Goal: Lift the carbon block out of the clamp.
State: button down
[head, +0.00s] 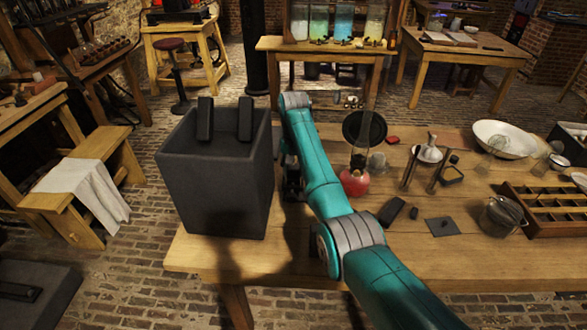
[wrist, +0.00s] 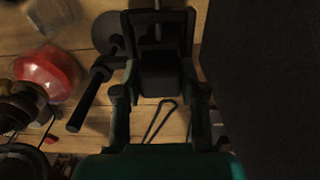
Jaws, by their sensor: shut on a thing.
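In the wrist view my gripper (wrist: 160,85) points down, its two fingers shut on a dark block-like piece (wrist: 160,72), which I take to be the carbon block. Dark parts (wrist: 160,17) reach past it; I cannot tell whether they are the clamp or the block. It is too dark to tell whether the block is clear of the clamp. In the head view my gripper (head: 291,185) hangs low over the table, just right of the tall grey bin, mostly hidden by the bin and my arm.
The tall dark grey bin (head: 215,195) stands at the table's left end, close beside my gripper; its wall (wrist: 270,80) fills the wrist view's right side. A red-based lamp (head: 355,182) stands to the right. The table's front (head: 450,262) is mostly clear.

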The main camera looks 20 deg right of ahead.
jog(key=c, duration=0.6)
grip_release()
